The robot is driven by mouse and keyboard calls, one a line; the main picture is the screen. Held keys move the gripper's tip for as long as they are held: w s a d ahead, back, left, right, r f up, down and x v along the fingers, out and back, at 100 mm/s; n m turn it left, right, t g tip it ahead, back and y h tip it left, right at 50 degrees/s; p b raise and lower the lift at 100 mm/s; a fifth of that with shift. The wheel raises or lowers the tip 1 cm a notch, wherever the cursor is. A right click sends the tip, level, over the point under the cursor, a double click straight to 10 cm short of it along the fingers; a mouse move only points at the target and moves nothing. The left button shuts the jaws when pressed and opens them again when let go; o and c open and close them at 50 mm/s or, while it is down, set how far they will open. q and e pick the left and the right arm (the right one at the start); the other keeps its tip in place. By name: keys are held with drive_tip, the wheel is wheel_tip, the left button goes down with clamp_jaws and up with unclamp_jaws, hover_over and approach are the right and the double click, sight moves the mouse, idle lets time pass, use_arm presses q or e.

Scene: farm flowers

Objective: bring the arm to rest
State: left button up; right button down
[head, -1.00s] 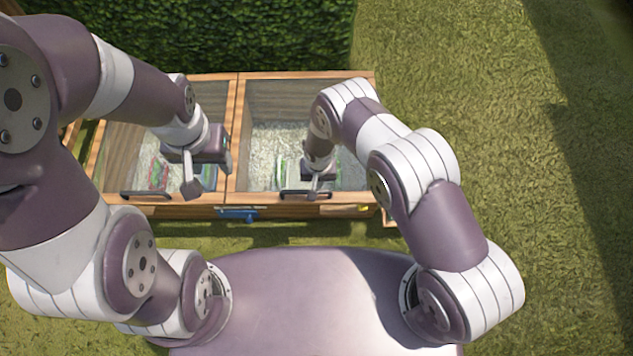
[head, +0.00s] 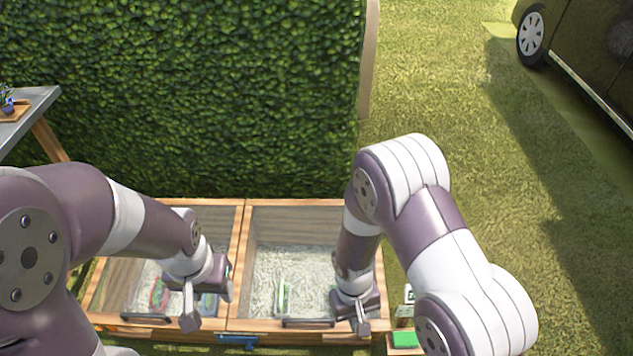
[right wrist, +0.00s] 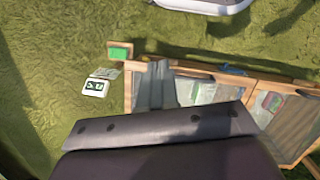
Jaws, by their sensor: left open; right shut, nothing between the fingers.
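My left gripper (head: 189,322) hangs open over the left half of a wooden cold frame (head: 236,262) in the head view. My right gripper (head: 362,326) is shut and empty, over the front right corner of the frame. In the right wrist view the right gripper's closed fingers (right wrist: 156,84) show beside the frame's wooden edge. The frame has two clear panels with dark handles. Small coloured items, blurred, show under the panels.
A green block (head: 405,340) on a wooden piece stands just right of the frame. A white card (right wrist: 95,87) lies near it in the right wrist view. A hedge (head: 200,90) is behind, a grey table (head: 30,108) at left, and a dark vehicle (head: 590,50) at far right. Grass between is clear.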

drive_tip(key=s+d+r+m+t+y, duration=0.15)
drive_tip(key=d+r, duration=0.25)
drive_tip(key=r, duration=0.4)
drive_tip(key=s+d+r+m+t, duration=0.1)
drive_tip(key=s+d+r, duration=0.1)
drive_tip(key=d+r, duration=0.5)
wheel_tip(320, 180, up, 19)
drive_tip(key=w+a+p, duration=0.1)
drive_tip(key=p, duration=1.4)
drive_tip(key=shift+w+m+t+p, duration=0.15)
drive_tip(key=shift+m+t+p, duration=0.15)
drive_tip(key=shift+m+t, duration=0.05)
drive_tip(key=shift+a, duration=0.1)
